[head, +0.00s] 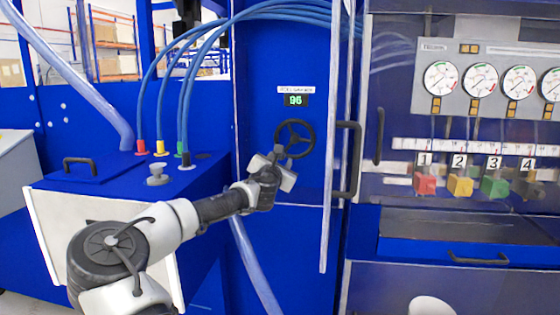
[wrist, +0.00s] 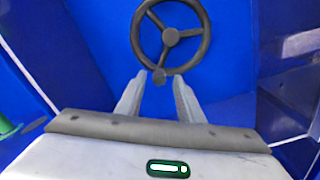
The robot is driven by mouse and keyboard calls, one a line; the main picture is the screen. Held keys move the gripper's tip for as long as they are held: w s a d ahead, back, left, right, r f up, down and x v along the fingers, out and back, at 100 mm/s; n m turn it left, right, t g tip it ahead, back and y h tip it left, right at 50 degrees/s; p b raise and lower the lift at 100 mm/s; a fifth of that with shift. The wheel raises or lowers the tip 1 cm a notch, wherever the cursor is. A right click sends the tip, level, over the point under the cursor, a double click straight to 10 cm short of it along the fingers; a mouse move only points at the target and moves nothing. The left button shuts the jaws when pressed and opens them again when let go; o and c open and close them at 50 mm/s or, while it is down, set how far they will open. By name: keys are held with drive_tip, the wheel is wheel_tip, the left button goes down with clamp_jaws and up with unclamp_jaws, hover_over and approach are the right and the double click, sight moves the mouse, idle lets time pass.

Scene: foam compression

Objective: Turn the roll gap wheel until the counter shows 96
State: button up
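The roll gap wheel (head: 306,128) is a dark three-spoke handwheel on the blue panel. In the head view my gripper (head: 278,158) is at the wheel's lower left and hides part of that side.
A dark vertical door handle (head: 349,160) stands close right of the wheel. Blue hoses (head: 185,75) arch above on the left to a blue cabinet (head: 120,178). Gauges (head: 480,80) and numbered colored blocks (head: 459,186) are at the right.

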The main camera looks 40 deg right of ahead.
drive_tip(key=shift+a, duration=0.1)
drive_tip(key=p+v, duration=0.1)
drive_tip(key=v, duration=1.6)
drive_tip(key=shift+s+a, duration=0.15)
drive_tip(key=shift+s, duration=0.05)
